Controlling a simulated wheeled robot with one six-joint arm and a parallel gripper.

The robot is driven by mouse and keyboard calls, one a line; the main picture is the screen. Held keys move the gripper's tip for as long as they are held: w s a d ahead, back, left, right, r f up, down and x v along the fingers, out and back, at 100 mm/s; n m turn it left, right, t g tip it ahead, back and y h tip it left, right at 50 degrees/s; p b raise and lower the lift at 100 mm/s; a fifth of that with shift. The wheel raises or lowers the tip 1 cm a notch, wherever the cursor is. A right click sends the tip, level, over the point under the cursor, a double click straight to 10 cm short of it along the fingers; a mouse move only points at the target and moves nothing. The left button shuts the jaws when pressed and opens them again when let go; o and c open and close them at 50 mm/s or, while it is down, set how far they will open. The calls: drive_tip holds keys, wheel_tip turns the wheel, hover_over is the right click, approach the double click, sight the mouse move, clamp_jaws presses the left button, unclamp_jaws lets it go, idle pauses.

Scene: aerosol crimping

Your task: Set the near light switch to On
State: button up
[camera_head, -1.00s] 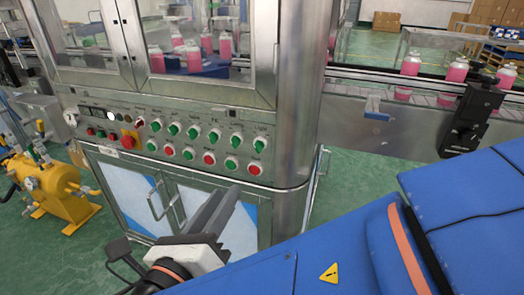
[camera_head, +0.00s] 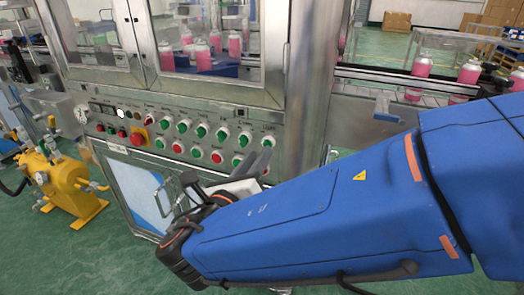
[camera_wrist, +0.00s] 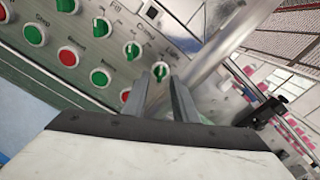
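The light switch (camera_wrist: 160,70) is a green knob on a white disc at the right end of the panel's upper row. A label that seems to read "Light" is beside it in the wrist view. In the head view the knob (camera_head: 268,141) is just above my gripper (camera_head: 257,158). In the wrist view my gripper (camera_wrist: 158,84) is open, with the knob showing between its fingertips. I cannot tell whether the fingers touch it. The knob's grip looks a little tilted, and its On or Off mark is too small to read.
The control panel (camera_head: 228,121) carries several other green knobs and red buttons close by. A red emergency button (camera_head: 137,138) sits at its left. A steel corner post (camera_head: 309,90) stands right of the switch. A yellow machine (camera_head: 65,185) is at the lower left.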

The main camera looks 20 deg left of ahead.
drive_tip(key=shift+w+d, duration=0.1)
drive_tip(key=shift+w, duration=1.6)
clamp_jaws()
